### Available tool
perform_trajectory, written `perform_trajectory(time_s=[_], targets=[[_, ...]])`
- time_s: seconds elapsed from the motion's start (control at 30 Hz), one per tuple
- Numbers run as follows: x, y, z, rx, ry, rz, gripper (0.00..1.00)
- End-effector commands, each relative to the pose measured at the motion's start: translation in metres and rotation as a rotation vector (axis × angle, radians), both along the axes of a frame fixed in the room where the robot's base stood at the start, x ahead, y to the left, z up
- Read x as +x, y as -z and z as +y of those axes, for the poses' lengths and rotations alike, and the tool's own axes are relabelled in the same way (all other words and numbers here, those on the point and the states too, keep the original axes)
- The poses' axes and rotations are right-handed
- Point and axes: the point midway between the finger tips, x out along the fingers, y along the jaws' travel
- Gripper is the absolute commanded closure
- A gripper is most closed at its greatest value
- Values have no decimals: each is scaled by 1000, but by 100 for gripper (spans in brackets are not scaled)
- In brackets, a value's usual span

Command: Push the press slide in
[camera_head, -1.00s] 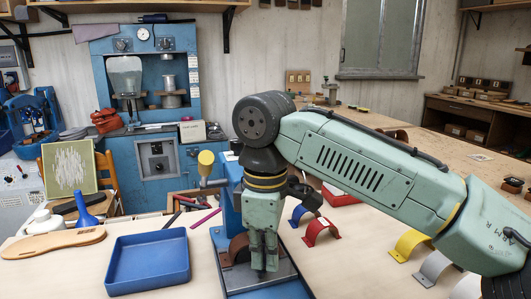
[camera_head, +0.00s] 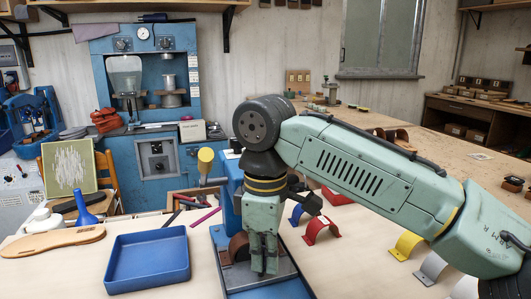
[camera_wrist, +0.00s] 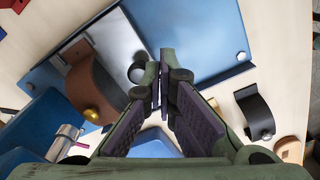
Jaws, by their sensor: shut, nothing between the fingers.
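The press (camera_head: 229,205) is a blue machine on the near bench. In front of its column, the slide, a bright metal plate (camera_head: 284,267), lies over a blue base. It also shows in the wrist view (camera_wrist: 115,31). A brown leather strap (camera_head: 238,246) arches on the slide; the wrist view shows its brass stud (camera_wrist: 91,113). My gripper (camera_head: 265,270) points down over the plate, right of the strap. In the wrist view its fingers (camera_wrist: 160,62) are shut and empty, beside a small grey knob (camera_wrist: 136,72). I cannot tell whether they touch it.
A blue tray (camera_head: 148,266) stands left of the press. A sandal sole (camera_head: 53,241) and a blue funnel (camera_head: 86,206) lie further left. Red (camera_head: 322,229) and yellow (camera_head: 406,244) arched straps stand to the right. Bare bench shows between them.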

Motion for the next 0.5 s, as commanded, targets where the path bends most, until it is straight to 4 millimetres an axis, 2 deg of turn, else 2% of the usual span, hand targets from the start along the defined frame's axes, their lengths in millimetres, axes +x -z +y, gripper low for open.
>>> perform_trajectory(time_s=[0.5], targets=[[0,28,0,0,0,1,100]])
